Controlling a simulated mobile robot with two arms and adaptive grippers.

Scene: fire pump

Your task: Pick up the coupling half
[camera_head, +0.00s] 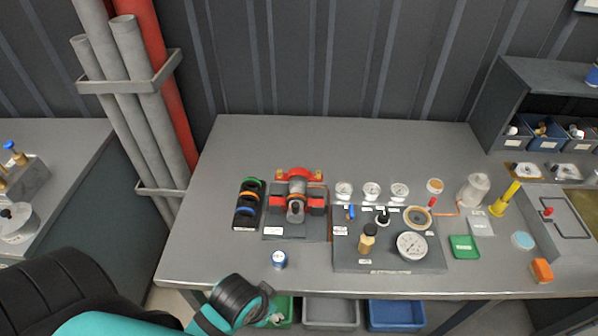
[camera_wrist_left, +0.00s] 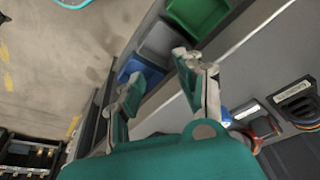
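A black rack (camera_head: 248,205) on the left of the bench holds several dark ring-shaped parts with green, orange-brown and blue bands. They look like coupling halves, but I cannot tell which one is meant. Next to it is a red and grey pump assembly (camera_head: 297,200) on a dark plate. In the left wrist view, a dark rack (camera_wrist_left: 296,95) shows at the right edge. My left gripper (camera_wrist_left: 158,68) is open and empty. In the head view, my left gripper (camera_head: 270,312) is at the bench's front edge, below the rack and partly hidden by its wrist. My right gripper is not in view.
A dark board (camera_head: 350,262) with gauges and brass fittings lies to the right. Green, grey (camera_head: 331,312) and blue (camera_head: 396,314) bins sit below the front edge. The bench's back left is clear.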

